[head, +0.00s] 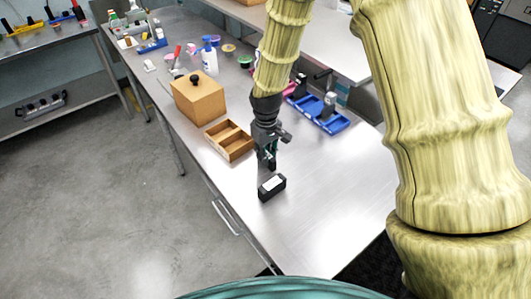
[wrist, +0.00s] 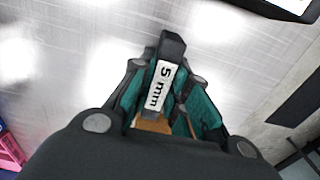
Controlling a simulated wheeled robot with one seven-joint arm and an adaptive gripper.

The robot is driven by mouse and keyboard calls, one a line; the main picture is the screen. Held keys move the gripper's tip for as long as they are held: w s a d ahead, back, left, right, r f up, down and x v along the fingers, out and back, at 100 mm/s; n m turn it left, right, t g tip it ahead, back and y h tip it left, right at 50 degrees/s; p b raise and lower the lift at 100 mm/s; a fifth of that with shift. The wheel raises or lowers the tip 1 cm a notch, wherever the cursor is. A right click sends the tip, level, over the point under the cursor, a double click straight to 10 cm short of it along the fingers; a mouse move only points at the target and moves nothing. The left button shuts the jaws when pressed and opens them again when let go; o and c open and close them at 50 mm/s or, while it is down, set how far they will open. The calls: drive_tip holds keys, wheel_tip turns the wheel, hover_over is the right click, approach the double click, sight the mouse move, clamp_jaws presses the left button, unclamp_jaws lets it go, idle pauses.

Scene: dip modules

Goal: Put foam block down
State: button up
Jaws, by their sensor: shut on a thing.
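My gripper (head: 268,160) points down over the near part of the steel table and is shut on a slim dark block, which I take as the foam block (wrist: 170,48). In the wrist view the block stands between the fingers, with a white label reading "5 mm". In the head view it is small and dark at the fingertips, and its gap to the table is hard to judge. A tan patch (wrist: 150,126) shows between the fingers; I cannot tell what it is.
A wooden divided tray (head: 229,155) and a wooden box with a black knob (head: 198,103) are to the left. A blue tray (head: 331,125) is behind right. The near table is clear.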

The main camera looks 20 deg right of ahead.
drive_tip(key=o, duration=0.9)
drive_tip(key=shift+f, duration=0.1)
drive_tip(key=shift+c, duration=0.2)
drive_tip(key=shift+r, duration=0.2)
